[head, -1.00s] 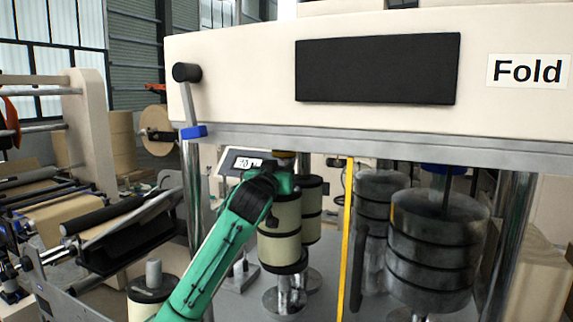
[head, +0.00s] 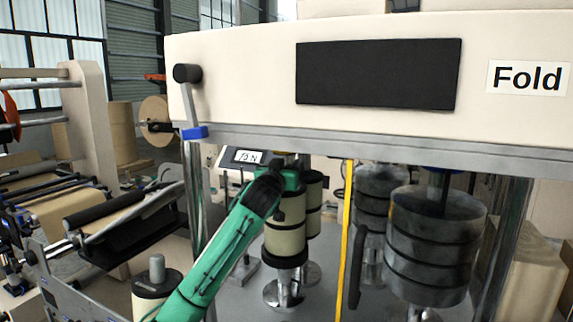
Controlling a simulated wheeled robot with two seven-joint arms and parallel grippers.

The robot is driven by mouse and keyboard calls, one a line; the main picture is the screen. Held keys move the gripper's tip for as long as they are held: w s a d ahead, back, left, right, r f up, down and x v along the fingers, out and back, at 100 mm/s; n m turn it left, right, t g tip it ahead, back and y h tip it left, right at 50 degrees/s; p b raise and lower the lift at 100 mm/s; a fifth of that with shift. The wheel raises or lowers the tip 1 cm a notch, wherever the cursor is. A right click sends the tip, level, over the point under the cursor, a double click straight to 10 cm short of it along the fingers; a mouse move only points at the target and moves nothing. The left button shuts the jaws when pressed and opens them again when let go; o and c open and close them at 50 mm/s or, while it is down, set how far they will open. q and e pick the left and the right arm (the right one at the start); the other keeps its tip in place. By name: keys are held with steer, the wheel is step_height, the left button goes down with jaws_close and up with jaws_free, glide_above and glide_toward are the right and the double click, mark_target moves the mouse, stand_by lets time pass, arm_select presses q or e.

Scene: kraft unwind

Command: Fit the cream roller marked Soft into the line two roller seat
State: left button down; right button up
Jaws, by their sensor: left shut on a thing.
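A cream roller (head: 285,237) with black bands stands upright in the middle of the head view, under the machine beam. My left gripper (head: 289,185) is at the roller's top end and shut on it; the dark wrist hides part of the hold, and the fingertips are not clear. A bright metal shaft with a round foot (head: 284,292) shows directly below the roller; I cannot tell whether they touch. No Soft mark or line two label is readable. A second cream roller (head: 314,192) stands close behind. My right gripper is not in view.
A cream roller with a grey peg (head: 154,289) stands at lower left. A yellow upright strip (head: 346,235) and stacked dark grey cylinders (head: 436,245) stand to the right. The beam marked Fold (head: 527,78) hangs above. A small display (head: 241,157) stands behind the arm.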

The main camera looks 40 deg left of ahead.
arm_select(q)
steer(key=shift+r, duration=0.1)
steer(key=c, duration=1)
jaws_free()
steer(key=shift+c, duration=0.2)
steer(key=shift+d, duration=0.1)
steer(key=shift+s+d+f+b, duration=0.15)
steer(key=shift+s+f+b, duration=0.2)
steer(key=shift+s, duration=0.15)
steer(key=b+v, duration=0.3)
steer(key=v, duration=0.8)
steer(key=shift+r, duration=0.2)
